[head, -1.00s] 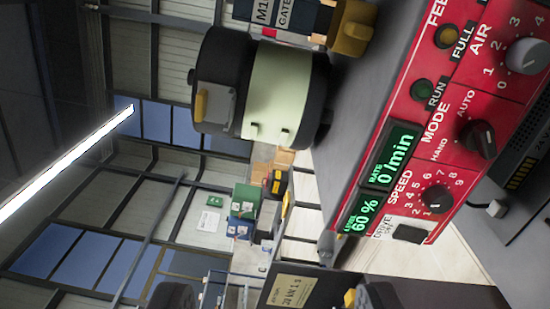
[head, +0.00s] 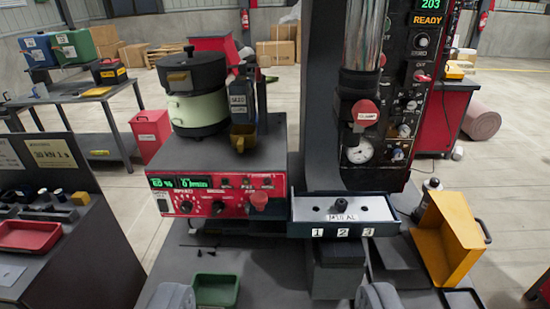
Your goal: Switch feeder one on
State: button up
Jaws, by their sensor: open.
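The bowl feeder, a dark bowl (head: 190,75) on a pale green drum (head: 197,108), stands on a grey box with a red control panel (head: 240,182) at left of centre. The panel's green display (head: 190,183) is lit; its small digits are hard to read now, and earlier read 60 % and 0/min. The pale drive switch (head: 162,203) is at the panel's lower left; its position is unclear. Black knobs (head: 218,208) sit along the panel, and a red knob-like part (head: 258,201) is at its right. My gripper (head: 277,298) is open and empty, low in front, apart from the panel.
A press column with a gauge (head: 359,151) and a dark control panel marked READY (head: 427,19) stands right of the feeder. A numbered tray (head: 343,209) juts out before it. A green tray (head: 215,289), a yellow bin (head: 446,240) and a left bench with a red tray (head: 30,236) are nearby.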

aim_at(163, 207)
jog(key=k, duration=0.65)
jog(key=u, duration=0.65)
jog(key=i, duration=1.6)
jog(key=z, duration=0.65)
